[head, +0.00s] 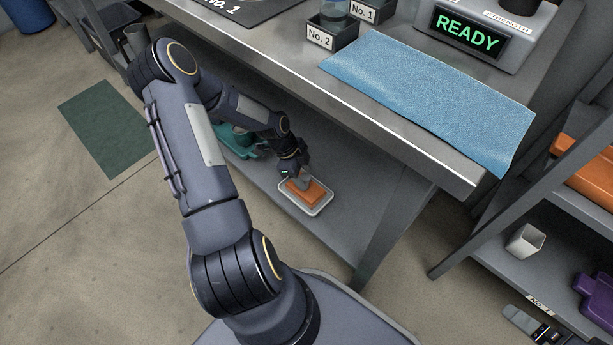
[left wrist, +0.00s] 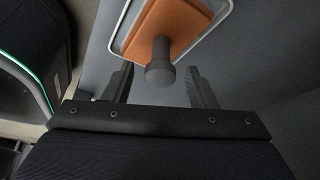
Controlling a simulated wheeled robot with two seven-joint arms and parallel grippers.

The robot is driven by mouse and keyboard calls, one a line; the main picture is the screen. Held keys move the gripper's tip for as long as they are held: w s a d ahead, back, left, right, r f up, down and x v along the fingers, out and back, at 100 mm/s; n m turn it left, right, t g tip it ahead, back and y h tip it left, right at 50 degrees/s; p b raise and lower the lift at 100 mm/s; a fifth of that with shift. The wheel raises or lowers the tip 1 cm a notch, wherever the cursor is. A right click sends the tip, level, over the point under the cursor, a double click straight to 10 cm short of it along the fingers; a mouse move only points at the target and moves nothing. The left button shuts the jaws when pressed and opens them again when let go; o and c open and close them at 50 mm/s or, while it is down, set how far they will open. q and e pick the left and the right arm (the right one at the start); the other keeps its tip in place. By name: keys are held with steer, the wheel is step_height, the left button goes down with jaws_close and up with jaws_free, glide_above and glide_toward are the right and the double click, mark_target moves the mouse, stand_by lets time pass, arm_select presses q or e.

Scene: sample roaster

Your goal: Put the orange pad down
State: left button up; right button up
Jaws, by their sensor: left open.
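The orange pad (head: 313,191) lies in a shallow white-rimmed tray (head: 323,208) on the lower shelf under the table. A grey knob stands up from the pad; the knob (left wrist: 160,66) also shows in the left wrist view, in front of the pad (left wrist: 178,22). My left gripper (head: 303,177) is right at the knob in the head view. In the left wrist view its two fingers (left wrist: 159,88) are apart, one on each side of the knob's line, with gaps visible. My right gripper is not in view.
The lower shelf (head: 350,200) has bare room around the tray. A teal object (head: 235,143) lies on it farther left. The table's front edge (head: 400,150) overhangs the shelf. A blue mat (head: 440,100) lies on the tabletop, and a rack (head: 545,240) stands at the right.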

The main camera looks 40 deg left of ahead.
arm_select(q)
steer(key=p+v, duration=0.3)
steer(key=v, duration=0.6)
steer(key=shift+p, duration=0.3)
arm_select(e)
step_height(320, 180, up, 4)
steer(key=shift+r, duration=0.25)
arm_select(q)
steer(key=shift+a+r, duration=0.1)
